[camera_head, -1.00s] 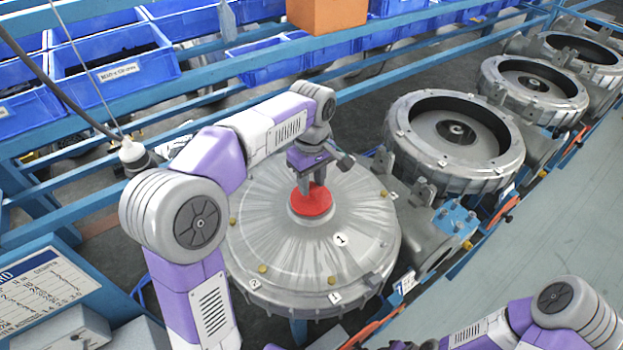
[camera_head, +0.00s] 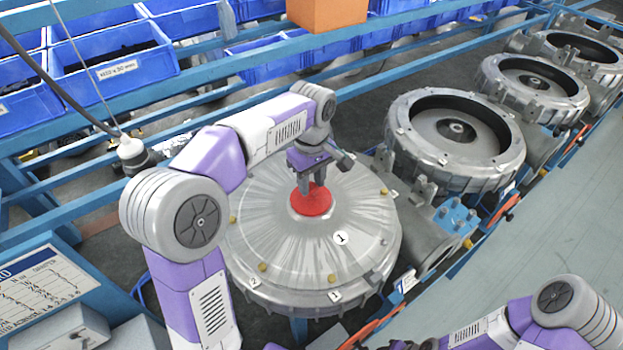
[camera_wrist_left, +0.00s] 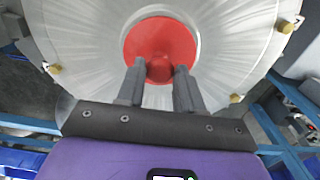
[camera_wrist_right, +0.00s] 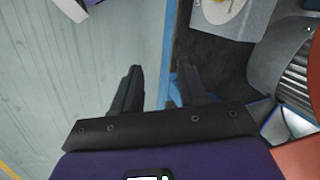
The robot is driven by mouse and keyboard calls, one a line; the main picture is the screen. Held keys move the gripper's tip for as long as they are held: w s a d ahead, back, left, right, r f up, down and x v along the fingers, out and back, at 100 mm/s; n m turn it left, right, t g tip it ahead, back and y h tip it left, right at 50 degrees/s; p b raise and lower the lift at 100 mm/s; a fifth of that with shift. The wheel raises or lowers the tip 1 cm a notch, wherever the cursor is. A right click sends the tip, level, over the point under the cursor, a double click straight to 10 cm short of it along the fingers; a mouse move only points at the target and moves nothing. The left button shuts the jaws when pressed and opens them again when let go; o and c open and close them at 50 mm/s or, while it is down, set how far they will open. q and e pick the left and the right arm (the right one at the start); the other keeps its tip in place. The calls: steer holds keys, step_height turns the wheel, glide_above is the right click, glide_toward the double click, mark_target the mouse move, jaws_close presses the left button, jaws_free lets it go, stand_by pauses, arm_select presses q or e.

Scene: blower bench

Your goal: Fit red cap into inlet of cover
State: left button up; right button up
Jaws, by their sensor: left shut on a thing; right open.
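The red cap (camera_head: 311,201) lies at the centre of the round metal cover (camera_head: 270,240), over its inlet. In the left wrist view the red cap (camera_wrist_left: 160,45) looks roughly centred in the opening, with a pale ring of the cover (camera_wrist_left: 90,35) around it. Whether it is fully seated cannot be told. My left gripper (camera_head: 311,188) is above the cover, its fingers shut on the cap's middle knob; it also shows in the left wrist view (camera_wrist_left: 159,75). My right gripper (camera_wrist_right: 156,85) is open and empty, away from the cover; its fingers are out of the head view.
Several open blower housings (camera_head: 455,130) stand in a row to the right on blue rails. Blue bins (camera_head: 110,65) and an orange box (camera_head: 326,12) are at the back. A hanging pendant (camera_head: 131,150) is left of my left arm. Grey floor (camera_head: 540,230) is clear at right.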

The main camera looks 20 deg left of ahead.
arm_select(q)
steer(key=o, duration=1.2)
steer(key=shift+c, duration=0.2)
steer(key=shift+r, duration=0.1)
step_height(320, 180, up, 8)
steer(key=shift+f+p, duration=0.25)
steer(key=shift+p, duration=0.15)
steer(key=shift+f, duration=0.1)
